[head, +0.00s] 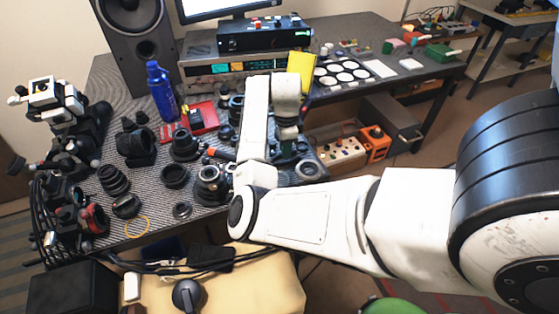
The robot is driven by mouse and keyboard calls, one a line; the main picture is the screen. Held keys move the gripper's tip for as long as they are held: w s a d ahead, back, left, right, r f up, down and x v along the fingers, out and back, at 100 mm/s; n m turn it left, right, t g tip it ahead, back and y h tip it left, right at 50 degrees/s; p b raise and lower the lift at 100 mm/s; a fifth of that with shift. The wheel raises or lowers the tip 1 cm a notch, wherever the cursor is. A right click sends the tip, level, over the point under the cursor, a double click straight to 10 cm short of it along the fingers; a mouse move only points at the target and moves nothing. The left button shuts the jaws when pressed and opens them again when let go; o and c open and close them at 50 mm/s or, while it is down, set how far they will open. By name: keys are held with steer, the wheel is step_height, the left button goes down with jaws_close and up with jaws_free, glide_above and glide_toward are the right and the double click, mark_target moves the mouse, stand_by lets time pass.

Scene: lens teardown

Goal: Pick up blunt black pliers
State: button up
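I cannot make out the blunt black pliers among the dark parts on the workbench (105,150); they may be hidden behind my arm or too small to tell. My white arm comes in from the right, bends over the bench's front edge and reaches up over the middle of the bench. My gripper (287,150) points down over the bench among dark parts, below the white wrist. Its fingers are too small and too dark to tell whether they are open or shut, or whether they touch anything.
Several black lens parts (115,180) crowd the left and middle of the bench. A blue bottle (161,92), a red box (202,118) and a speaker (131,40) stand behind. White round dishes (343,73) lie at the right. A beige case (240,280) sits in front.

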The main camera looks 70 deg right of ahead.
mark_target(284, 162)
steer(key=f, duration=0.5)
steer(key=shift+w, duration=0.2)
steer(key=shift+c, duration=0.2)
jaws_close()
